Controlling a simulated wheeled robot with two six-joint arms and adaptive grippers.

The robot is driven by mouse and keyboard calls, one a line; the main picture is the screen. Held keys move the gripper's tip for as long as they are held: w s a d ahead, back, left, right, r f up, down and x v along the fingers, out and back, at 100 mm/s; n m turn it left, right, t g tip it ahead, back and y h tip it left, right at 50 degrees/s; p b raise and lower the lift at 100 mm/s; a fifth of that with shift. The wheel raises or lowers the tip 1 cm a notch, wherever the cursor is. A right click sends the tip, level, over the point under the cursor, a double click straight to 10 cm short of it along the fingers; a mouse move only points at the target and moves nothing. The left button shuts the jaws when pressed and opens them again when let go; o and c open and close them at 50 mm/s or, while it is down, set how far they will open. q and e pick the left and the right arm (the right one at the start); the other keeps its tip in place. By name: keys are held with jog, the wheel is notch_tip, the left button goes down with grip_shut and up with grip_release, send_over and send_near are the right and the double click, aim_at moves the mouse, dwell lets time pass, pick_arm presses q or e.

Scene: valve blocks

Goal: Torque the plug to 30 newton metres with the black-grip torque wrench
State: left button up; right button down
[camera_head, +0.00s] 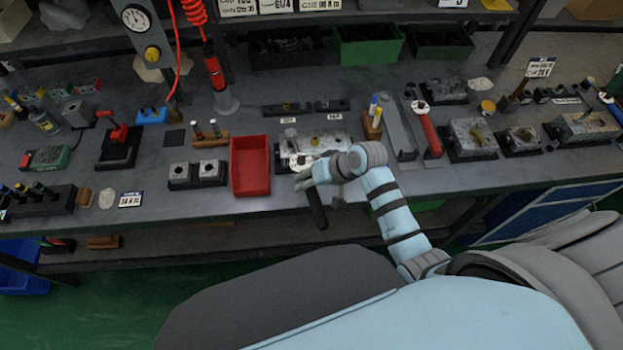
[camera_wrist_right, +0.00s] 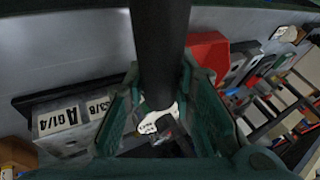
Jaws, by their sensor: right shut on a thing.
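My right gripper (camera_head: 308,178) reaches over the bench's front edge, right of the red tray. It is shut on the torque wrench, whose black grip (camera_head: 317,207) points down toward the front edge in the head view. In the right wrist view the black grip (camera_wrist_right: 160,45) runs between the green fingers of the gripper (camera_wrist_right: 158,110). A metal valve block (camera_head: 312,142) lies just behind the gripper. A block with labels G1/4, A and G3/8 (camera_wrist_right: 75,120) shows left of the fingers in the wrist view. The wrench head and plug cannot be made out clearly. My left gripper is not visible.
The red tray (camera_head: 250,166) stands close left of the gripper. A wooden stand with small tools (camera_head: 372,128) and a red-handled tool (camera_head: 428,132) are to the right. More valve blocks (camera_head: 470,138) sit farther right. Green bins (camera_head: 368,48) stand at the back.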

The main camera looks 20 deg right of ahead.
jog(key=shift+a, duration=0.1)
jog(key=shift+w+a+m+t+h, duration=0.2)
jog(key=shift+a+m+t+h, duration=0.2)
jog(key=shift+a+m, duration=0.65)
jog(key=shift+a, duration=0.2)
jog(key=shift+w+a+r+m+t+h, duration=0.15)
jog(key=shift+w+a+m+h, duration=0.1)
jog(key=shift+a+m, duration=0.25)
jog(key=shift+w+a+f+m+t+h, duration=0.15)
jog(key=shift+a+m+h, duration=0.1)
jog(key=shift+a, duration=0.45)
jog(key=shift+d+r, duration=0.1)
jog(key=shift+d, duration=0.05)
jog(key=shift+s+d+n+y, duration=0.2)
jog(key=shift+d+n+y, duration=0.05)
jog(key=shift+d+n, duration=0.25)
jog(key=shift+s+d+n+y, duration=0.15)
jog(key=shift+d+n+y, duration=0.1)
jog(key=shift+d+n, duration=0.25)
jog(key=shift+d+r, duration=0.1)
jog(key=shift+r, duration=0.05)
